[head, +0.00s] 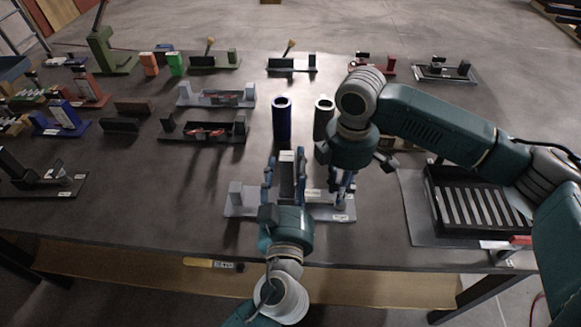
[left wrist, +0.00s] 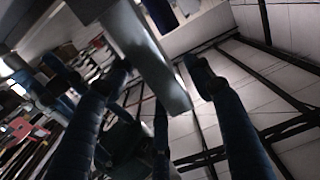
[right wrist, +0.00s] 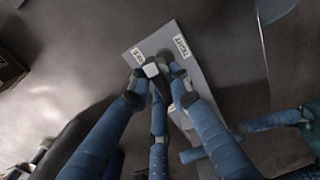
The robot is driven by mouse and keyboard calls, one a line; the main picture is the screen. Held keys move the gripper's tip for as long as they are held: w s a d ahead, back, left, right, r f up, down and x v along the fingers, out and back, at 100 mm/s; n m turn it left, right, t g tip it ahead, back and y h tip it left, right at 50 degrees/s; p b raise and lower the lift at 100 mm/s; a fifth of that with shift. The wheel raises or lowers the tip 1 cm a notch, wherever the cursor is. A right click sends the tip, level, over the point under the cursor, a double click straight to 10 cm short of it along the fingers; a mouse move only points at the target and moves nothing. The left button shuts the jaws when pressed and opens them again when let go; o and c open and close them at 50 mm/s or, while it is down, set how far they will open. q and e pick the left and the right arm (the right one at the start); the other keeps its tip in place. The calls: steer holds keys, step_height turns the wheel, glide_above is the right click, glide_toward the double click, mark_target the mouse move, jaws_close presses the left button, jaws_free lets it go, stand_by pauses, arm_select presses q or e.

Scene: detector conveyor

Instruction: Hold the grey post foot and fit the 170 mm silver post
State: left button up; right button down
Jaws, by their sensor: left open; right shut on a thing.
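A light grey fixture plate (head: 262,210) with white labels lies near the table's front edge. My left gripper (head: 282,172) is open, its fingers spread either side of an upright dark block with a light top (head: 287,156). In the left wrist view a long silver-grey bar (left wrist: 147,60) runs between the open fingers; whether it is the silver post I cannot tell. My right gripper (head: 342,185) points down at the plate's right end and is shut on a small grey piece (right wrist: 152,70), possibly the post foot. The fingers hide most of that piece.
A dark slotted tray (head: 432,205) lies to the right. Several fixtures and coloured blocks fill the left and back. Bare table shows left of the plate.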

arm_select(q)
steer(key=s, duration=1.2)
steer(key=shift+a, duration=0.3)
arm_select(e)
steer(key=c, duration=1.5)
jaws_free()
steer(key=shift+r, duration=0.1)
